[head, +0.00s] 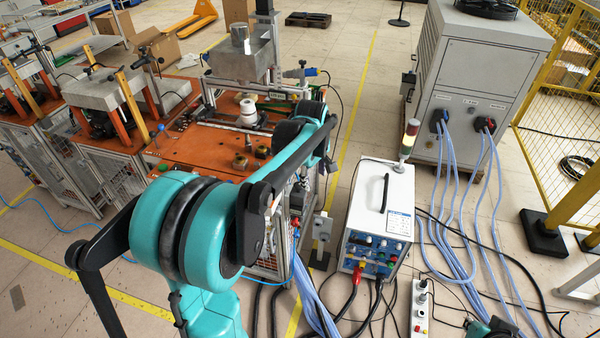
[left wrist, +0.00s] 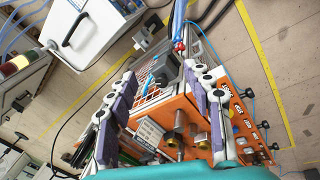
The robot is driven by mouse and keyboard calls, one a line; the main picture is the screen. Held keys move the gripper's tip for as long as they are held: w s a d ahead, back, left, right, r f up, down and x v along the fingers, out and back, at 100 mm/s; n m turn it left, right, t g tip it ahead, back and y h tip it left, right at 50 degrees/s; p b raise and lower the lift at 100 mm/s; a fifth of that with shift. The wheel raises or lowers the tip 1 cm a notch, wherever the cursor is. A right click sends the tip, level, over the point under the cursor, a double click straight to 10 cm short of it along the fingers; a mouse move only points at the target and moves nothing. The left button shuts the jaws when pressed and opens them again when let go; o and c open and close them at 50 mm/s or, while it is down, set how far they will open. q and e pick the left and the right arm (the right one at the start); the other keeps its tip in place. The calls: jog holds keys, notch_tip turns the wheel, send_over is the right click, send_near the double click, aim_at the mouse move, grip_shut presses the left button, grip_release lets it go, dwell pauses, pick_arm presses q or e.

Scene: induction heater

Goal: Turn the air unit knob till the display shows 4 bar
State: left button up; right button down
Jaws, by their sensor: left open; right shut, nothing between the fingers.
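My left gripper (left wrist: 160,74) is open in the left wrist view, with its two grey-purple fingers apart and nothing held. Between and beyond the fingers is a dark grey block (left wrist: 168,70) at the side of the orange-topped workstation, near red and blue hoses. It may be the air unit, but I cannot tell for sure. No knob or pressure reading can be made out. In the head view my teal and black left arm reaches to the workstation's right side and hides much of that side; the left fingers are not clear there.
The orange workstation top (head: 190,150) carries brass fittings and a white cylinder. A white power unit (head: 384,212) with a signal lamp stands to its right, near a large grey chiller (head: 475,85). Cables and hoses cross the floor. A small grey box (head: 322,225) stands between.

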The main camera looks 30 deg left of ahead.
pick_arm(q)
jog(key=w+a+f+n+g+p, duration=0.1)
jog(key=w+a+f+n+p, duration=0.1)
jog(key=w+a+n, duration=0.25)
jog(key=n+g+p, duration=0.2)
jog(key=n+p, duration=0.1)
jog(key=n, duration=0.1)
send_over(298, 184)
jog(key=shift+h, duration=0.3)
notch_tip(298, 184, down, 5)
jog(key=shift+d+r, duration=0.15)
jog(key=shift+f, duration=0.4)
notch_tip(298, 184, down, 7)
jog(key=shift+f+b, duration=0.1)
jog(key=shift+b, duration=1)
pick_arm(e)
notch_tip(298, 184, up, 4)
pick_arm(q)
jog(key=c, duration=1.2)
